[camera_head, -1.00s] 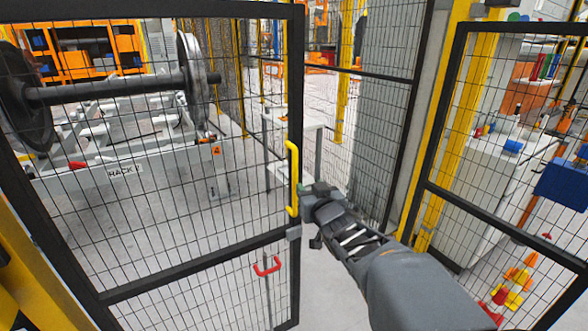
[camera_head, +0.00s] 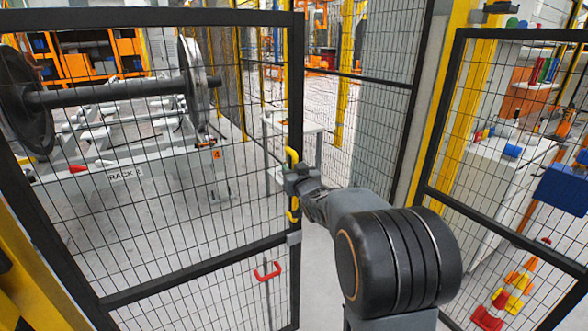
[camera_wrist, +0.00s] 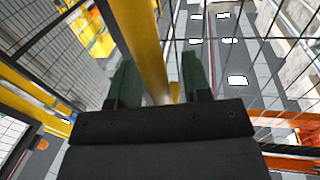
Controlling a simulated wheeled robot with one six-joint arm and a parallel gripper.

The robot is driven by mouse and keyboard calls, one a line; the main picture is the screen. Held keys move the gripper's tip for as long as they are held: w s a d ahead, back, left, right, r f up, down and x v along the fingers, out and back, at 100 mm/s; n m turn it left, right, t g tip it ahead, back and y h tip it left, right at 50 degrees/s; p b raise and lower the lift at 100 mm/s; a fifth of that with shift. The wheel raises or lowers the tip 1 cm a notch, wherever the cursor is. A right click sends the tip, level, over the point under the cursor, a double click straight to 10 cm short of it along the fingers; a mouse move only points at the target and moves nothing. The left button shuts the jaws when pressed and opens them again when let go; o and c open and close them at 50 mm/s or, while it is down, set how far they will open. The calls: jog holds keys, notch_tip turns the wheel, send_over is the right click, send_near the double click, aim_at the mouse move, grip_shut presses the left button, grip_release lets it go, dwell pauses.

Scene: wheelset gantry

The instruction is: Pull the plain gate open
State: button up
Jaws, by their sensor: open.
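The plain gate (camera_head: 297,85) is a black-framed mesh panel filling the left of the head view. Its upright yellow handle (camera_head: 292,156) is on the right edge of the frame. My gripper (camera_head: 291,180) is at the handle's middle and hides that part of it. In the wrist view the handle (camera_wrist: 146,42) runs between the two green fingers of my gripper (camera_wrist: 157,70). The fingers stand apart on either side of it. I cannot tell whether either finger touches it.
Behind the gate is a wheelset (camera_head: 110,92) on a rack. A red hook-shaped part (camera_head: 267,271) shows low by the gate.

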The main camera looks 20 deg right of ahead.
jog(key=shift+w, duration=0.3)
grip_shut()
dwell(0.3)
jog(key=shift+d, duration=0.15)
